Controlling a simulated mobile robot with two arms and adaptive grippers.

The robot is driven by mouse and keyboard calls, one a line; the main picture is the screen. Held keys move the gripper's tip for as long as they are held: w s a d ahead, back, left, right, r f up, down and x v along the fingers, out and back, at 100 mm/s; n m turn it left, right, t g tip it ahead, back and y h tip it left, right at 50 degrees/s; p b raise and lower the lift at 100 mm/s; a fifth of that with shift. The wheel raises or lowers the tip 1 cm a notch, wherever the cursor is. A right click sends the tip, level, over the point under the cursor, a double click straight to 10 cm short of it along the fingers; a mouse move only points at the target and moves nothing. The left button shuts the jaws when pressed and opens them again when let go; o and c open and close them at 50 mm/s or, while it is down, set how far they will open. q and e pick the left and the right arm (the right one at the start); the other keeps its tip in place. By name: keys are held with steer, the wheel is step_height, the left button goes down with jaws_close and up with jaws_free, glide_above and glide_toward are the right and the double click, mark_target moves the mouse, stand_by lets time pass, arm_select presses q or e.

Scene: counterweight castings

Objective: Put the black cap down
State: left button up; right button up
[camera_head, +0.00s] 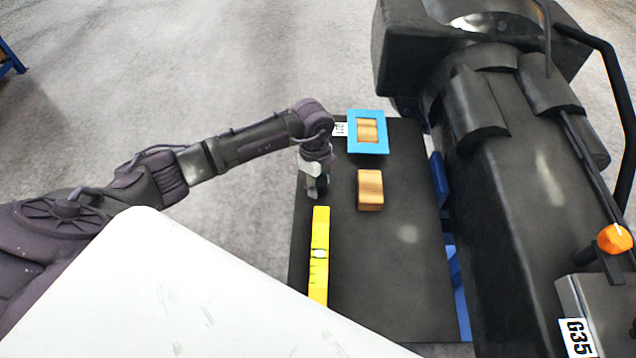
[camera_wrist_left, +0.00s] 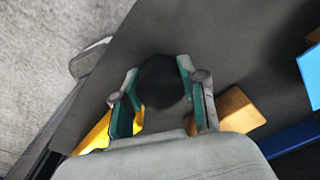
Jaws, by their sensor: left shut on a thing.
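The black cap (camera_wrist_left: 160,84) is a dark round piece held between the two fingers of my left gripper (camera_wrist_left: 158,92) in the left wrist view. My left gripper (camera_head: 317,190) is also in the head view, over the far left part of the dark tabletop (camera_head: 400,270), beyond the yellow level. The cap itself is hard to make out in the head view. I cannot tell how high the cap is above the top. My right gripper is in neither view.
A yellow level (camera_head: 319,255) lies along the table's left edge. A tan block (camera_head: 370,189) sits right of my gripper. A blue frame (camera_head: 368,148) surrounds another tan piece (camera_head: 368,130), beside a white printed tag (camera_head: 340,129). A large dark machine (camera_head: 520,200) stands on the right. The table's near right part is clear.

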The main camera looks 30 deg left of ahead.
arm_select(q)
steer(key=shift+f, duration=0.2)
steer(key=o, duration=0.8)
steer(key=shift+o, duration=1.2)
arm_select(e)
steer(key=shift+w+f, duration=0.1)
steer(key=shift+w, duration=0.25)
arm_select(q)
steer(key=shift+r, duration=0.45)
step_height(320, 180, up, 12)
steer(key=b, duration=0.2)
steer(key=shift+a+f, duration=0.2)
steer(key=shift+a, duration=0.2)
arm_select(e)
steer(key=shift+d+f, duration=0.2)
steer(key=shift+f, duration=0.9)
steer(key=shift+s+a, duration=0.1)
